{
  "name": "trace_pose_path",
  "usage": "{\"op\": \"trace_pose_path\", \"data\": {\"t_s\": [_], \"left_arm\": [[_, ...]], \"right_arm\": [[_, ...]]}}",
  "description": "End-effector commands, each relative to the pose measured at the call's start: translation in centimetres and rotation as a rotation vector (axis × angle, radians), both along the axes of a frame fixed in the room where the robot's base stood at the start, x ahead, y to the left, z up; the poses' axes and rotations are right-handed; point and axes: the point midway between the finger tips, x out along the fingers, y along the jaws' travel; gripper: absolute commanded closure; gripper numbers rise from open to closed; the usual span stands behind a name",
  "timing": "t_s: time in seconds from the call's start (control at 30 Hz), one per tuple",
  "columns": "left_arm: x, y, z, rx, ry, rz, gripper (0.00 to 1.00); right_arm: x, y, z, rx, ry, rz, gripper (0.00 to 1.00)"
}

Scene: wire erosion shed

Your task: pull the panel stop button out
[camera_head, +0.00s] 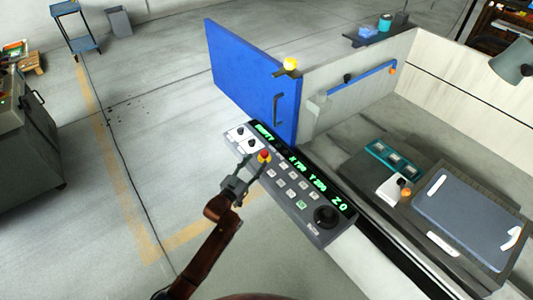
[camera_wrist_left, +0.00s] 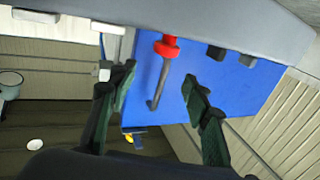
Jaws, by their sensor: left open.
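My left gripper (camera_head: 251,169) is open and empty, just below and left of the button in the head view. In the left wrist view the red button (camera_wrist_left: 167,46) shows ahead of the open left gripper (camera_wrist_left: 159,77), sideways between its two fingertips. No contact is visible. My right gripper is not in view.
A blue door (camera_head: 250,80) with a dark handle (camera_head: 278,108) stands open behind the panel. Keys and a black dial (camera_head: 326,216) lie farther down the panel. A machine tank (camera_head: 440,120) stands at right.

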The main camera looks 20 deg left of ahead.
Motion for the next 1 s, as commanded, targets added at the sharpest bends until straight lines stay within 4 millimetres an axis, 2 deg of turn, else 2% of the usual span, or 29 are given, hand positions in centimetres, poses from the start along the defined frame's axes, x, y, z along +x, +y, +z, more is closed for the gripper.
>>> {"op": "trace_pose_path", "data": {"t_s": [0.03, 0.17, 0.27, 0.43, 0.7, 1.0], "left_arm": [[0.0, 0.1, -1.5, 0.001, 0.006, 0.002, 0.55], [0.0, 0.3, -2.6, 0.001, 0.010, 0.005, 0.55], [0.6, 0.2, -2.6, 0.001, 0.010, 0.005, 0.55], [3.0, -0.2, -2.5, 0.000, 0.009, 0.008, 0.55], [6.5, -1.3, -2.5, -0.001, 0.009, 0.007, 0.55], [7.5, -1.8, -2.4, 0.001, 0.010, 0.004, 0.55]], "right_arm": [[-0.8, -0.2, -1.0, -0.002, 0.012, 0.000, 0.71], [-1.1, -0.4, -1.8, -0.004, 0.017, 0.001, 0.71], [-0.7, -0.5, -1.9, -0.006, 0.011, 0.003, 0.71], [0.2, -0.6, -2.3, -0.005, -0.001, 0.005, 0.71], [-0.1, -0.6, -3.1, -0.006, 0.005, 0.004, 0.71], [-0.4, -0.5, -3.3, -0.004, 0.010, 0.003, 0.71]]}}
